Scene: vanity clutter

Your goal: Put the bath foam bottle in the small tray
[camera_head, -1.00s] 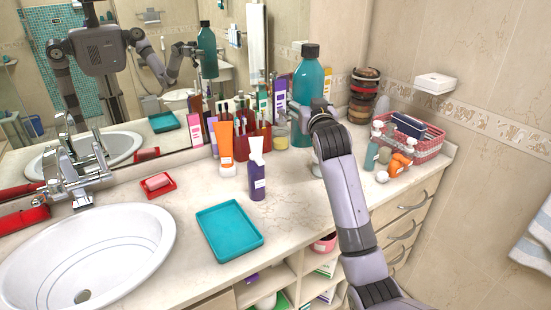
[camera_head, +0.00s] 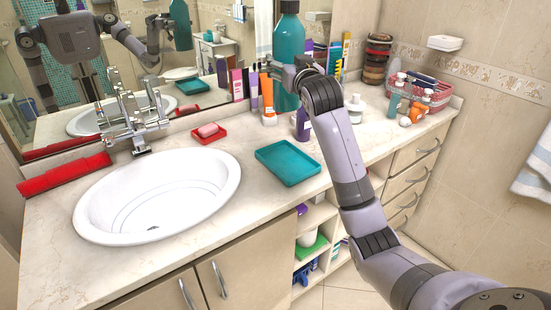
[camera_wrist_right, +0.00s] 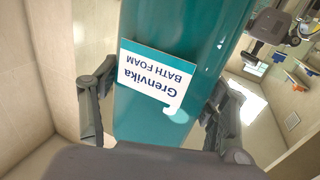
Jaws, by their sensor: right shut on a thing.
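The bath foam bottle (camera_head: 288,42) is tall and teal with a dark cap at the top edge of the head view. My right gripper (camera_head: 289,72) is shut around its middle and holds it upright, apparently off the counter. In the right wrist view the bottle (camera_wrist_right: 165,115) fills the space between my fingers, its "Grenvika BATH FOAM" label facing the camera. The small tray (camera_head: 288,163) is teal, flat and empty, on the counter's front part, nearer than the bottle. My left gripper shows only as part of the mirror reflection, if at all.
A purple bottle (camera_head: 303,125) stands partly behind my right arm, between the bath foam and the tray. An orange tube (camera_head: 268,98) is just left of the bath foam. The sink (camera_head: 158,195) and a red soap dish (camera_head: 209,133) lie left of the tray.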

